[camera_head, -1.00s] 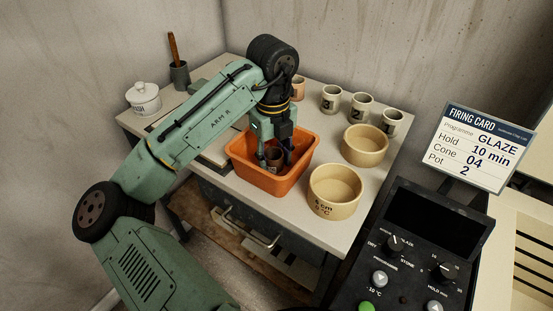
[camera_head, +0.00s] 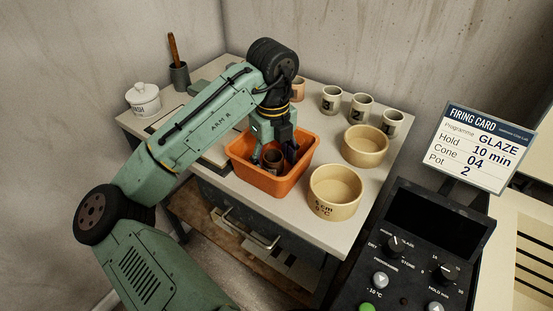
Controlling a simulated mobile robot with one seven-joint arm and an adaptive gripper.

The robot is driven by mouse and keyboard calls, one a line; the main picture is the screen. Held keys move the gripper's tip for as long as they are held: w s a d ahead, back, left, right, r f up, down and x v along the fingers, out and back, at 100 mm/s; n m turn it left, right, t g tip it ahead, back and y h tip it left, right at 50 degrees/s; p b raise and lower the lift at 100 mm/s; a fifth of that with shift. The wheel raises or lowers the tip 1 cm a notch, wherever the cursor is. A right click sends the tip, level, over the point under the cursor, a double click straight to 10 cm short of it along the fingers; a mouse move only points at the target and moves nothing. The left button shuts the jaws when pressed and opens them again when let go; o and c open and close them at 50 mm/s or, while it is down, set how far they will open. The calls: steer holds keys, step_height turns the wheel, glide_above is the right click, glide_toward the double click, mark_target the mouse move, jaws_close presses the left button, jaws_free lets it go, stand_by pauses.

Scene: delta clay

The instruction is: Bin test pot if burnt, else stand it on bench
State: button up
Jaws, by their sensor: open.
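A small dark brown pot (camera_head: 272,157) sits inside the orange bin (camera_head: 266,184) on the bench (camera_head: 345,235). I take it to be the test pot; its surface is dark, but finer marks are too small to read. My gripper (camera_head: 274,155) points down into the bin, its fingers open around or close beside the pot. Whether a finger touches the pot I cannot tell. The bin's floor and the pot's lower part are partly hidden by the bin's wall and the fingers.
Numbered pale cups (camera_head: 361,105) stand at the back right. Two cream bowls (camera_head: 335,190) stand right of the bin, and a lidded white jar (camera_head: 143,99) at the left. A firing card (camera_head: 480,146) and a black control panel (camera_head: 420,250) are at the right.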

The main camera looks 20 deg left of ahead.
step_height(320, 180, up, 12)
stand_by(0.6)
